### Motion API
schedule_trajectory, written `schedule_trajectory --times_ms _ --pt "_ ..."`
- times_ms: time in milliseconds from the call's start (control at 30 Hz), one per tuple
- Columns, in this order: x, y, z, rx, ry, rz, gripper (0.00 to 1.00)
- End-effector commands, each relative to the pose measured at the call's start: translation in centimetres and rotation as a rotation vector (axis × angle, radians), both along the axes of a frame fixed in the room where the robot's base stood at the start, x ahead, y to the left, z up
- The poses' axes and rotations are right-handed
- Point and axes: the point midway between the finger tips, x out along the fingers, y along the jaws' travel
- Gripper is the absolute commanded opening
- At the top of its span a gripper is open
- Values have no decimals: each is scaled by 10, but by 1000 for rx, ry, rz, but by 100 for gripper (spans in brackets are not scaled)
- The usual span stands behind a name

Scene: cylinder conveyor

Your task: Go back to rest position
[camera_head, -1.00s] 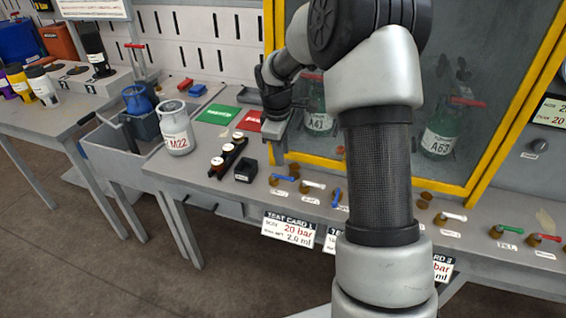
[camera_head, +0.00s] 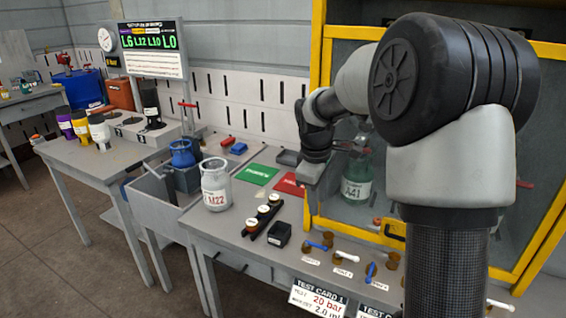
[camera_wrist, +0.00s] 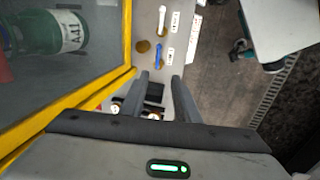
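My gripper (camera_head: 312,178) is raised above the bench in front of the yellow-framed cabinet, at the end of my bent arm. In the wrist view my gripper (camera_wrist: 160,80) has its two fingers apart with nothing held between them. A black block (camera_wrist: 154,94) shows beyond the gap, on the bench below. A white-grey cylinder marked M22 (camera_head: 215,186) stands upright on the bench to the left of my gripper. A green cylinder marked A41 (camera_head: 357,176) stands inside the cabinet, partly hidden; it also shows in the wrist view (camera_wrist: 45,32).
The yellow frame (camera_head: 318,60) of the cabinet is close beside my arm. Green (camera_head: 257,174) and red (camera_head: 289,184) mats, a black rack (camera_head: 262,222) and several valve handles are on the bench. A sink (camera_head: 150,190) and another table (camera_head: 75,152) are at left.

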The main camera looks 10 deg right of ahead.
Motion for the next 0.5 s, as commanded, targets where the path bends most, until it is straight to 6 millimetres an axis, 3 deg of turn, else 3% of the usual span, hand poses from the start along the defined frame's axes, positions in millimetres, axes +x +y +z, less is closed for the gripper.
schedule_trajectory --times_ms 100,233,367,500 --pt "-37 10 43 6 -62 -104 29" --pt "-93 20 81 43 -140 -268 29" --pt "-151 30 105 112 -214 -432 29" --pt "-201 37 113 197 -272 -576 29"
